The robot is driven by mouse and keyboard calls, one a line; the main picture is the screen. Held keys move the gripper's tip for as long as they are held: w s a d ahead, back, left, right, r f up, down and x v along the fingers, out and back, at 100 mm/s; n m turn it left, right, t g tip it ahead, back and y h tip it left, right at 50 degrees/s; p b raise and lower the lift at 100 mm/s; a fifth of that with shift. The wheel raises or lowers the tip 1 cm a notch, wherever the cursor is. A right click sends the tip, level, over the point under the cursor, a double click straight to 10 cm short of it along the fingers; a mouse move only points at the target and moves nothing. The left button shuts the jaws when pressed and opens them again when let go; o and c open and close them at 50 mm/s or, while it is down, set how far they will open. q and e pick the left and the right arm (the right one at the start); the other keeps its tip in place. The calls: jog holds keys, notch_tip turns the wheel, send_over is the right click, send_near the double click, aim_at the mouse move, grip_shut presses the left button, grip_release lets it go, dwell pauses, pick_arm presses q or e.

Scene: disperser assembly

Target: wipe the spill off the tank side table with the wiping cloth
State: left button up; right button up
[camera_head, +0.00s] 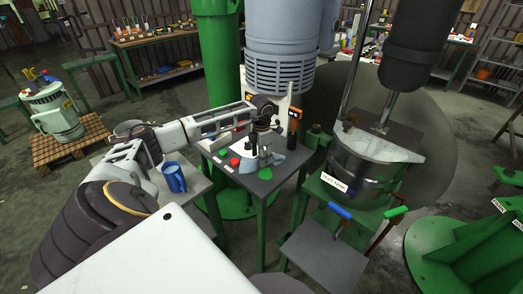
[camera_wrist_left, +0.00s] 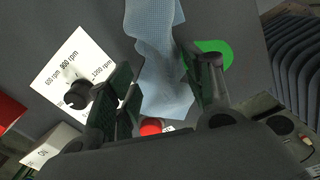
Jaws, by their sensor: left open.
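The tank side table (camera_head: 262,188) has a grey top and green legs. A light blue wiping cloth (camera_wrist_left: 162,45) lies crumpled on it, partly hidden in the head view. The spill is a bright green patch (camera_head: 265,173) near the table's front edge; in the wrist view the green patch (camera_wrist_left: 218,48) lies right of the cloth. My left gripper (camera_head: 262,155) points down over the cloth. In the wrist view my left gripper (camera_wrist_left: 168,78) is open, with one finger on each side of the cloth, not closed on it. My right gripper is not in view.
A speed dial plate (camera_wrist_left: 75,85) and a red button (camera_wrist_left: 151,126) are close to the cloth. A blue mug (camera_head: 174,178) stands left on another table. The steel tank (camera_head: 362,170) stands right.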

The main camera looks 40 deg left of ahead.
pick_arm(q)
jog(key=shift+o, duration=1.4)
jog(key=shift+f, duration=0.25)
jog(key=shift+f+b, duration=0.25)
jog(key=shift+b, duration=0.1)
jog(key=shift+f+b, duration=0.55)
jog(key=shift+f, duration=0.35)
jog(key=shift+f, duration=0.1)
